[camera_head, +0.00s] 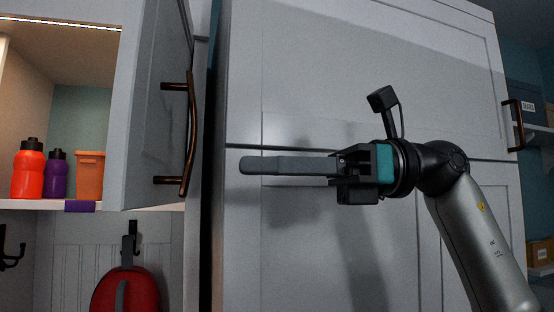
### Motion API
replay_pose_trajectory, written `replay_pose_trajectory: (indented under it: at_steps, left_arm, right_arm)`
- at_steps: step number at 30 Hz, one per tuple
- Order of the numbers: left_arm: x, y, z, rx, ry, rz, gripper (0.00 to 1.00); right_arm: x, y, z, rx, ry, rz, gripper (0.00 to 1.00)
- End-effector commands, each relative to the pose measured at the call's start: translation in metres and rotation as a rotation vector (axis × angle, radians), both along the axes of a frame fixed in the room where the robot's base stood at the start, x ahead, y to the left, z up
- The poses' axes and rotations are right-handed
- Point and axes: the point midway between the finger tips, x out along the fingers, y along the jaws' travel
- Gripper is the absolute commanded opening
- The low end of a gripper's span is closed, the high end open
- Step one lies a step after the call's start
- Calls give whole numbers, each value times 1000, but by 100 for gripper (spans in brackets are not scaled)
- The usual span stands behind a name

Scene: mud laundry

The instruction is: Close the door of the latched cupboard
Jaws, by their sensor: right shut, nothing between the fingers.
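The cupboard door (149,110) stands open at the left, swung out from a lit cupboard. It carries a dark bronze bar handle (191,135). My right gripper (243,166) is shut and empty, its long grey fingers pointing left. It is to the right of the open door and its handle, apart from them in the picture, in front of a closed white cabinet. A latch on the door cannot be made out. My left gripper is not in view.
The closed white cabinet (370,70) fills the middle and right, with its own handle (514,125). Inside the open cupboard are an orange bottle (28,172), a purple bottle (56,175) and an orange bin (90,177) on a shelf. A red bag (140,292) hangs below.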

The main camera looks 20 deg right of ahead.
Motion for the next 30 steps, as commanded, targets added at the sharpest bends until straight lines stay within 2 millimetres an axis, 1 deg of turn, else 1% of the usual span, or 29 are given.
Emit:
replay_pose_trajectory:
  at_steps: [1,6,9,12,15,18,30]
  left_arm:
    - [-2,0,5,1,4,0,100]
    - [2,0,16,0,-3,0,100]
    - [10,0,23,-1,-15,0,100]
    - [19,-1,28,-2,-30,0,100]
    - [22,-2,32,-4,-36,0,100]
    - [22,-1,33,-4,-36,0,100]
    - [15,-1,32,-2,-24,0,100]
  right_arm:
    - [0,13,2,-2,-2,5,0]
    - [5,49,3,0,0,5,0]
    - [8,67,3,1,1,5,0]
    - [9,81,2,1,1,4,0]
    - [11,90,2,1,2,3,0]
    - [12,95,1,2,1,1,0]
    - [12,96,0,2,1,1,0]
